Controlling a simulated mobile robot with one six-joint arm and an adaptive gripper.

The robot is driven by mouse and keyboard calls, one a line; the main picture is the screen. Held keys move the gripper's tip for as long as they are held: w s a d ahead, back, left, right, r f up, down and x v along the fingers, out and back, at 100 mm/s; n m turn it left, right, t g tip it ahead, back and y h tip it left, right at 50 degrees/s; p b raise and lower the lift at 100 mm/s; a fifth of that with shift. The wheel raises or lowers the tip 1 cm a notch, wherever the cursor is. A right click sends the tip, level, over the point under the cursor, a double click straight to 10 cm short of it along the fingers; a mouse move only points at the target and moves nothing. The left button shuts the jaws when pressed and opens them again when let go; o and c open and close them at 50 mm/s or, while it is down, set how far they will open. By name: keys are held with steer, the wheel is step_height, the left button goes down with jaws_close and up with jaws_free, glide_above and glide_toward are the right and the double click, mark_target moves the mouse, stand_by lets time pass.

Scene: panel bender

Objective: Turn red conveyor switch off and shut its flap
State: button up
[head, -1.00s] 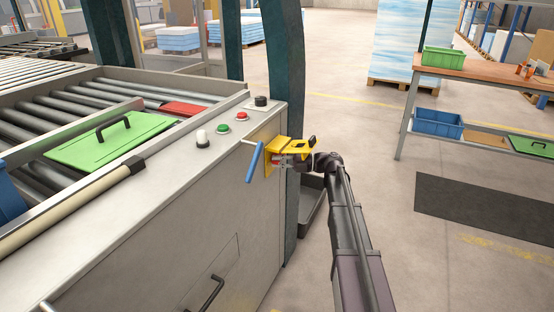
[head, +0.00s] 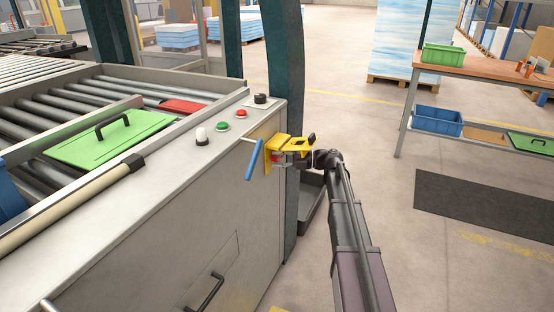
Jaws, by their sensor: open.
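The yellow switch housing (head: 268,160) is mounted on the end face of the grey conveyor cabinet. Its yellow flap (head: 291,144) sticks out at the top, standing open. The red switch (head: 277,157) shows only as a small red patch under the flap; its turned position cannot be made out. My gripper (head: 286,160) is open just below the flap, with its fingertips close to the red switch. Whether they touch it cannot be told. The flap hides part of the gripper.
A blue lever (head: 253,160) stands just left of the housing. White, green, red and black controls (head: 241,114) sit on the cabinet top (head: 170,150). A dark green post (head: 289,90) and a grey bin (head: 313,200) are behind my gripper.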

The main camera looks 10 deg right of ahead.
steer(key=shift+d, duration=0.1)
steer(key=v, duration=1.1)
steer(key=shift+d, duration=0.4)
steer(key=shift+s+f, duration=0.1)
